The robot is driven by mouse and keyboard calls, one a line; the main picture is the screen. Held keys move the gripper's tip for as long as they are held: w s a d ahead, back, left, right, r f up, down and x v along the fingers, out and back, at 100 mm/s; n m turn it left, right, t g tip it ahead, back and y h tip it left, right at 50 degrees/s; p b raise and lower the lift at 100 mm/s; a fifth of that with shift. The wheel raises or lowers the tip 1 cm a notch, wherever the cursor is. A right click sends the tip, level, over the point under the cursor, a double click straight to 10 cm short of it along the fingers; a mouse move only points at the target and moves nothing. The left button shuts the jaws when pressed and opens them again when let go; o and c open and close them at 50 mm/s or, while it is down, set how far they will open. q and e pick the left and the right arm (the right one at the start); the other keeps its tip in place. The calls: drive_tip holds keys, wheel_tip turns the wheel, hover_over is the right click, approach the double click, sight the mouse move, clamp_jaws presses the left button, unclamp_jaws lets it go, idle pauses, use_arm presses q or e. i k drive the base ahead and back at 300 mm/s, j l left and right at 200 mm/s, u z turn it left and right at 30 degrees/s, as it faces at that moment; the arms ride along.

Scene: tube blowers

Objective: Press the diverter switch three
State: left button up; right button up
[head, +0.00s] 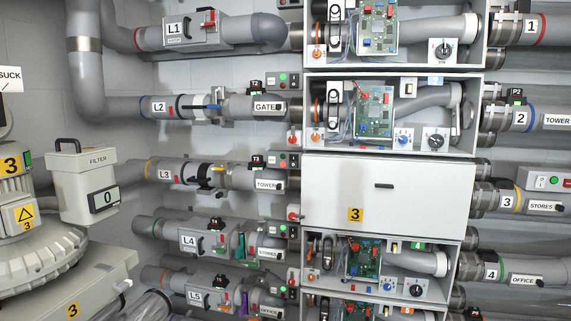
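No part is labelled as diverter switch three, so I cannot tell which it is. In the third row, a white cover (418,200) with a yellow "3" label (355,214) and a dark handle slot (384,186) is shut, hiding what is behind it. Left of it, pipe L3 (165,172) carries a small box with red and green buttons (283,161) near the tag T3. Right of it is pipe 3, labelled STORES (541,207), with a grey button box (549,182) above it. Neither of my grippers is in view.
Open boxes above (477,112) and below the cover show circuit boards, knobs and switches. Other pipes include L1, L2, L4 and L5. At left stand a FILTER box (97,158) with a "0" display and a grey blower (40,255) marked 3.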

sight(294, 159)
drive_tip(key=u, duration=0.15)
drive_tip(key=i+l+u, duration=0.15)
drive_tip(key=i+u, duration=0.3)
drive_tip(key=i+l+u, duration=0.25)
drive_tip(key=u, duration=0.2)
drive_tip(key=i+l, duration=0.4)
drive_tip(key=i+l+u, duration=0.1)
drive_tip(key=i+l, duration=0.3)
drive_tip(key=l, duration=0.2)
